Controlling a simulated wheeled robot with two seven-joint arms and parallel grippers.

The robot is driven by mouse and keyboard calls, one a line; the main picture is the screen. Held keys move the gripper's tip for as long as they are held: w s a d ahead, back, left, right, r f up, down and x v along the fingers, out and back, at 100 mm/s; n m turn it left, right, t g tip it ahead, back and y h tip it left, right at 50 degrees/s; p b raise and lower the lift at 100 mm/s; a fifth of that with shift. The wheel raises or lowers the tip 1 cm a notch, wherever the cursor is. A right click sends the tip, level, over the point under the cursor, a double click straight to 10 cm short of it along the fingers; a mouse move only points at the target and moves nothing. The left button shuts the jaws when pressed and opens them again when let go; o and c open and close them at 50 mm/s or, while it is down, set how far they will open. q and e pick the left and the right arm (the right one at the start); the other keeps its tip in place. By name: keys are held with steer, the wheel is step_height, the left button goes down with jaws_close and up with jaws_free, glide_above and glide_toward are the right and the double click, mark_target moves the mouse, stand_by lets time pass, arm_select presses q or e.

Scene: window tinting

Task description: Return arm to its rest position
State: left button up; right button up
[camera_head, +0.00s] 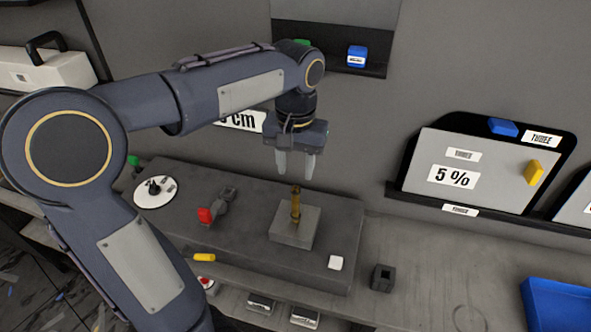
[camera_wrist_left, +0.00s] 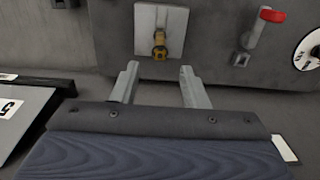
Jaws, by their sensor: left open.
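My left arm comes in from the left in the head view and arches over the workbench. My left gripper (camera_head: 295,163) points down, open and empty, above and behind a brass upright piece (camera_head: 296,204) on a square grey block (camera_head: 283,228). In the left wrist view the two fingers (camera_wrist_left: 158,88) are spread apart with nothing between them. The brass piece (camera_wrist_left: 160,45) and its pale plate (camera_wrist_left: 176,19) lie beyond the fingertips, apart from them. My right gripper is not in view.
A raised dark platform (camera_head: 345,225) carries a red-handled tool (camera_head: 207,215) and a white disc (camera_head: 156,191). A "5 %" panel (camera_head: 480,190) leans at the right, near a blue tray (camera_head: 555,305).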

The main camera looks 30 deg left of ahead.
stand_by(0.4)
arm_select(q)
steer(key=s+d+f+t+h, duration=0.2)
steer(key=s+f, duration=0.1)
steer(key=s, duration=0.5)
steer(key=s+d+f+m+t+h, duration=0.1)
steer(key=s+d+f+t, duration=0.1)
steer(key=s, duration=0.6)
steer(key=shift+s+f+t+h, duration=0.4)
steer(key=shift+f+t, duration=0.1)
steer(key=shift+t, duration=0.3)
steer(key=shift+c, duration=0.4)
